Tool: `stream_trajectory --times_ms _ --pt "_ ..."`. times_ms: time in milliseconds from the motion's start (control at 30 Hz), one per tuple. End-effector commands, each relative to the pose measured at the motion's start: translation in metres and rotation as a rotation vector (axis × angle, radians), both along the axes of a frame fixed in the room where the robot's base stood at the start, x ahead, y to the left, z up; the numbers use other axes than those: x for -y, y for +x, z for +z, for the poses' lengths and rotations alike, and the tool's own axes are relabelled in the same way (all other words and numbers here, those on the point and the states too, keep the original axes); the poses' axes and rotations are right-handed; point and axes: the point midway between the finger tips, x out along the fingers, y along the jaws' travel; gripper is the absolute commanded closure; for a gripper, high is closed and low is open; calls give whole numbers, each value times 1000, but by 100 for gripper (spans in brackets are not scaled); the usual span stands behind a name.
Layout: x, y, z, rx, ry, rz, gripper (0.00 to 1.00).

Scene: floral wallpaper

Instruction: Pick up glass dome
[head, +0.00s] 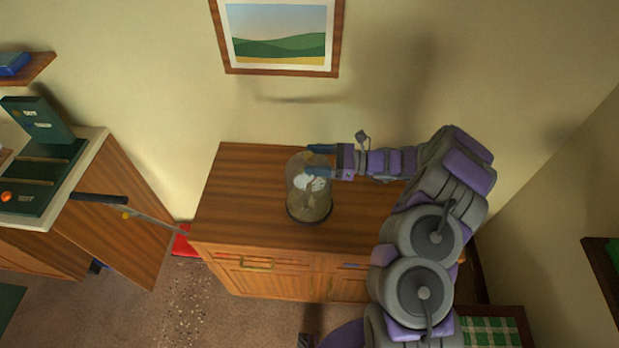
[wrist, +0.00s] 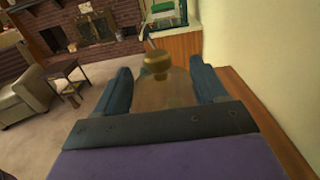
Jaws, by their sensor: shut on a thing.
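The glass dome (head: 310,190) is a clear bell with a dark round base and a whitish thing inside. It stands upright on the wooden cabinet (head: 240,205) in the head view. My gripper (head: 320,160) reaches in from the right at the top of the dome. In the wrist view the dome's brass-coloured knob (wrist: 156,63) and clear upper part lie between my two blue fingers (wrist: 160,88). The gripper is shut on the dome near its top. I cannot tell whether the dome's base is lifted off the cabinet.
A framed landscape picture (head: 279,35) hangs on the wall behind the cabinet. A counter (head: 92,150) with a dark green case (head: 38,120) is at the left. The cabinet top is clear on both sides of the dome.

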Motion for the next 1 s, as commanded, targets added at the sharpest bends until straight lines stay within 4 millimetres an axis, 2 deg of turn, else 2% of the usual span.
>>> stream_trajectory --times_ms 33,167,233,267,367,700,867,1000 --pt "0 -2 -7 -6 -11 3 92" --pt "0 -2 -7 -7 -13 3 92" --pt "0 -2 -5 -7 -14 3 93" --pt "0 -2 -3 -7 -14 3 100" --pt "0 -1 8 -7 -14 2 100" --pt "0 -3 74 1 -7 2 100" --pt "0 -2 95 0 -6 2 100" --pt "0 -2 121 2 -5 1 100"
